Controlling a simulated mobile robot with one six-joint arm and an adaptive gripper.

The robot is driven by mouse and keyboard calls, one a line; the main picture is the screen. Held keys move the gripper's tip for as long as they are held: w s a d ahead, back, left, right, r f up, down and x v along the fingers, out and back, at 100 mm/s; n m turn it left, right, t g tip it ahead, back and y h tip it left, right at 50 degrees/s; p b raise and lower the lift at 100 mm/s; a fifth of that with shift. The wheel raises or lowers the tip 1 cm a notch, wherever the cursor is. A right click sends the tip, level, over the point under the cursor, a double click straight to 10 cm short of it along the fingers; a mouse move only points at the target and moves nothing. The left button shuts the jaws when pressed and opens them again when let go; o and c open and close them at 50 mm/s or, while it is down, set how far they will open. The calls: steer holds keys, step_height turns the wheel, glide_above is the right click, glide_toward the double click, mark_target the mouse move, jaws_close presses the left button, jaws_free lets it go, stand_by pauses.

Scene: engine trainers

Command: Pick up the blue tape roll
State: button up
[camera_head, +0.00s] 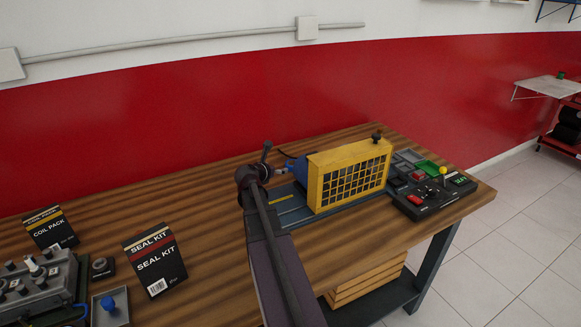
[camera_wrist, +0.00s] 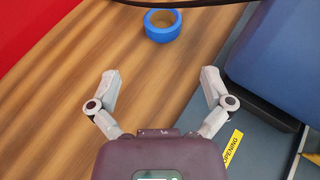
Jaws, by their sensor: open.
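The blue tape roll (camera_wrist: 162,36) lies flat on the wooden bench, near the top of the wrist view. Bench wood shows through its hole. My gripper (camera_wrist: 160,76) is open and empty, with its two fingers spread apart. The roll is beyond the fingertips, roughly in line with the gap between them, and not touched by them. A dark curved bar or cable crosses just above the roll. In the head view my arm reaches over the bench beside the yellow guard, and I cannot make out the roll there.
A yellow mesh guard (camera_head: 348,178) and blue motor body (camera_wrist: 285,55) stand on a grey base, close to my right finger. A control box (camera_head: 433,195) sits at the bench's right end. Bare bench wood (camera_head: 205,195) lies left of my arm.

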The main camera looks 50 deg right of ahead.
mark_target(286, 165)
steer(key=b+x, duration=0.3)
steer(key=x, duration=0.4)
steer(key=shift+d+f, duration=0.25)
steer(key=shift+f, duration=0.05)
steer(key=shift+w+d+f, duration=0.1)
steer(key=shift+w+d, duration=0.05)
steer(key=shift+d, duration=0.3)
steer(key=shift+b+x, duration=1.3)
steer(key=shift+x, duration=1.3)
steer(key=shift+f, duration=0.15)
steer(key=shift+c, duration=0.2)
steer(key=c, duration=0.8)
